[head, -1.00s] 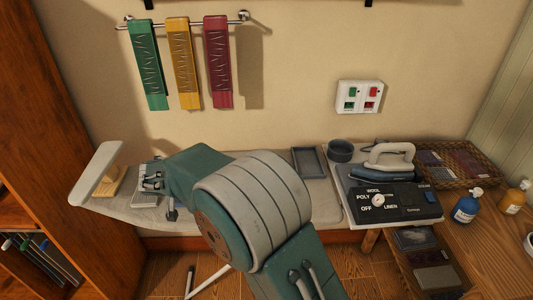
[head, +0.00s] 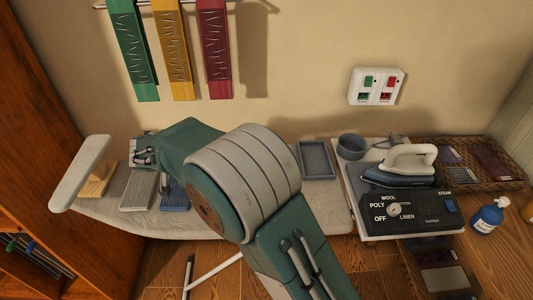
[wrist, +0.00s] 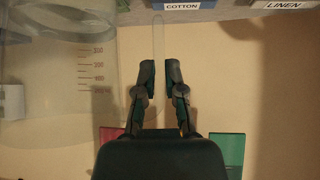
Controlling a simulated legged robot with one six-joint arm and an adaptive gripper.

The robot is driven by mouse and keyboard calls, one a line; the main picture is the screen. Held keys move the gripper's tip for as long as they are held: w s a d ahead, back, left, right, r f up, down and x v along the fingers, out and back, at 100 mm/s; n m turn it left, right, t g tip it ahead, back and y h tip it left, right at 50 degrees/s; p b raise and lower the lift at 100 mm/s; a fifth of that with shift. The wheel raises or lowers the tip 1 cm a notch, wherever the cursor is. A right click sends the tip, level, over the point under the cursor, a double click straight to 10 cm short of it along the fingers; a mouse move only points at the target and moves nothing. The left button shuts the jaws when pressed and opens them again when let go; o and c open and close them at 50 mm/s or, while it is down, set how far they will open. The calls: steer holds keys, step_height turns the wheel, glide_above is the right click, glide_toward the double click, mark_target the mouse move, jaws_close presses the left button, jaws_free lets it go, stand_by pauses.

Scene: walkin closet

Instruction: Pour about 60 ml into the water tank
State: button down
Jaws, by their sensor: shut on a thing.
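A clear measuring jug (wrist: 55,85) with red graduation marks fills the left of the wrist view. My gripper (wrist: 160,85) is shut on a thin clear upright strip (wrist: 158,35), which looks like the jug's handle. Whether the jug holds water, and how much, I cannot tell. I cannot make out a water tank opening for sure.
An iron (head: 400,168) rests on the station. A grey cup (head: 351,147) and an empty grey tray (head: 317,160) stand left of it. A wicker basket (head: 515,180) and a blue bottle (head: 488,216) are at right. A wall switch box (head: 376,87) hangs above.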

steer(key=s+d+r+m+t+y, duration=0.1)
steer(key=d+r+m+y, duration=0.3)
steer(key=d+r+y, duration=0.5)
step_height(320, 180, up, 4)
steer(key=shift+d+f+m+t, duration=0.15)
steer(key=shift+d+m+t, duration=0.15)
steer(key=shift+d+t, duration=0.35)
stand_by(0.4)
steer(key=shift+d+r+y, duration=0.4)
steer(key=shift+d, duration=0.15)
steer(key=shift+d+r+m+b, duration=0.25)
steer(key=shift+r+m+b, duration=0.05)
steer(key=shift+s+d+b, duration=0.1)
steer(key=shift+d+b, duration=0.2)
steer(key=shift+b, duration=0.55)
steer(key=shift+d+r+m+t+y+b, duration=0.4)
steer(key=shift+d+r+y+b, duration=0.1)
steer(key=shift+b, duration=0.85)
stand_by(0.6)
steer(key=a+f+n+g+h, duration=0.2)
steer(key=a+f+h, duration=0.1)
steer(key=a+f, duration=0.1)
steer(key=shift+w+a+f+n+h+p, duration=0.25)
steer(key=shift+a+f+n+h+p, duration=0.15)
steer(key=shift+f, duration=0.35)
